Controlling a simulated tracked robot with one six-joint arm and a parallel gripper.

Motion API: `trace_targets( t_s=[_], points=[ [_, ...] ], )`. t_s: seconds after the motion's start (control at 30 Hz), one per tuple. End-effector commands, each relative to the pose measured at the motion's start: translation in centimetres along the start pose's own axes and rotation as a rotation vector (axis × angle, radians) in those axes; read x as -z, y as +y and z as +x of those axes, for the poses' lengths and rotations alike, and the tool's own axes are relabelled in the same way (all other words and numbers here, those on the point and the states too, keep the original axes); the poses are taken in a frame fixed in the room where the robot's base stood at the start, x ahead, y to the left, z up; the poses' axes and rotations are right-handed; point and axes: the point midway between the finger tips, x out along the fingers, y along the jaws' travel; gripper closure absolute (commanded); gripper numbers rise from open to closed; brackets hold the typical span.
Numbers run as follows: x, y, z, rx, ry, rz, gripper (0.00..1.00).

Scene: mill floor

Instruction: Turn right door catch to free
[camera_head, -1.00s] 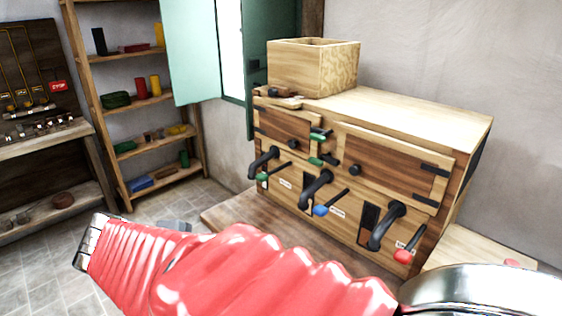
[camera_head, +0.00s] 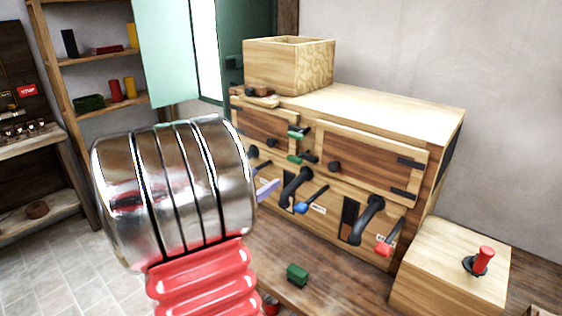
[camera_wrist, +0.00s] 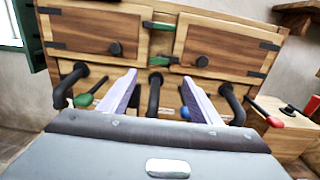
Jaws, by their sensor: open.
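The wooden cabinet (camera_head: 385,115) has a left door (camera_head: 262,125) and a right door (camera_head: 365,155), both looking closed. Two green-handled catches sit between them, an upper one (camera_head: 298,134) and a lower one (camera_head: 295,159). They also show in the wrist view, the upper (camera_wrist: 158,26) above the lower (camera_wrist: 160,60). I cannot tell for sure which is the right door's. My gripper (camera_wrist: 159,77) is open and empty, its two lavender fingers pointing at the cabinet below the catches. In the head view my arm hides most of it; one finger (camera_head: 267,190) shows.
Black levers stand out below the doors, with green (camera_wrist: 83,101), blue (camera_head: 300,208) and red (camera_head: 383,249) ends nearby. An open wooden box (camera_head: 290,68) stands on top. A red-handled stick (camera_head: 484,260) is on a block at right. A green block (camera_head: 297,275) lies below the front.

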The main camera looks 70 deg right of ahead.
Motion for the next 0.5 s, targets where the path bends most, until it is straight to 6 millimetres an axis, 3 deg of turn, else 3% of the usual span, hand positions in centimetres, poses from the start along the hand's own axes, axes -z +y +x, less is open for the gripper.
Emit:
trace_targets(
  t_s=[0.5],
  points=[
    [-0.01,-0.03,0.94,0.003,0.000,0.001,0.42]
  ],
)
